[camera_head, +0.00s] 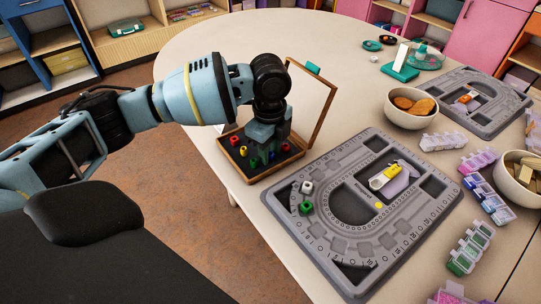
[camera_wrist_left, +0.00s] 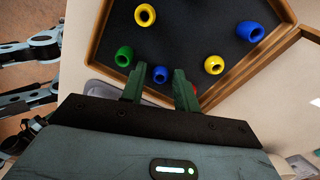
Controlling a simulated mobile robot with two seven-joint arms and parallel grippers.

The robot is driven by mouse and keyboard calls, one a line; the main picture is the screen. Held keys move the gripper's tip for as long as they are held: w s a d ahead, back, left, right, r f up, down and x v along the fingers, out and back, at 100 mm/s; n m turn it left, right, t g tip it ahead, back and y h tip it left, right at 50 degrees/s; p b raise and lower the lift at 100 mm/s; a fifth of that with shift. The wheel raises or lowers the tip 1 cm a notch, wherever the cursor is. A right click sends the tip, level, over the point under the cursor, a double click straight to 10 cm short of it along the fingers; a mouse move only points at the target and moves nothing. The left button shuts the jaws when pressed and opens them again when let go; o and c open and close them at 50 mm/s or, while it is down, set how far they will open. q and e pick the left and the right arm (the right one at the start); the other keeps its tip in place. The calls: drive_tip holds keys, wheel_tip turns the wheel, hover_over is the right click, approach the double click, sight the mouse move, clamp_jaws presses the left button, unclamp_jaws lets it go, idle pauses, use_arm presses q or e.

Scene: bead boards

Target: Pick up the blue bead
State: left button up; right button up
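My left gripper (camera_head: 262,145) reaches down into an open wooden box with a dark lining (camera_head: 232,160). In the left wrist view its two green fingers (camera_wrist_left: 160,83) are apart. A blue bead (camera_wrist_left: 160,73) lies between and just beyond the fingertips, with a gap on each side, so it is not gripped. A second blue bead (camera_wrist_left: 250,31) lies farther off in the box. Two yellow beads (camera_wrist_left: 145,15) (camera_wrist_left: 214,65) and a green bead (camera_wrist_left: 124,56) lie around them. A red bead (camera_wrist_left: 195,87) is partly hidden by a finger. My right gripper is not seen.
A grey bead board (camera_head: 300,228) lies right of the box, with a white bead (camera_head: 307,187) and a green bead (camera_head: 305,207) on it. The box lid (camera_head: 312,95) stands open behind the gripper. Bowls (camera_head: 410,115) and bead cases (camera_head: 442,141) occupy the table's right.

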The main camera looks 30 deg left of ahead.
use_arm(q)
drive_tip(key=shift+c, duration=0.2)
clamp_jaws()
drive_tip(key=shift+r, duration=0.1)
drive_tip(key=shift+r, duration=0.5)
drive_tip(key=r, duration=0.1)
drive_tip(key=r+p, duration=0.1)
drive_tip(key=shift+s+d+r, duration=0.25)
drive_tip(key=shift+s+r, duration=0.05)
drive_tip(key=shift+s, duration=0.1)
drive_tip(key=s+d, duration=0.2)
drive_tip(key=s, duration=0.2)
drive_tip(key=s+d+r+p, duration=0.1)
drive_tip(key=s+d, duration=0.1)
drive_tip(key=s, duration=0.3)
drive_tip(key=s+d+p, duration=0.1)
drive_tip(key=s+d, duration=0.1)
drive_tip(key=s, duration=0.2)
drive_tip(key=shift+s+d+r, duration=0.15)
drive_tip(key=shift+s+d, duration=0.05)
drive_tip(key=shift+d, duration=0.2)
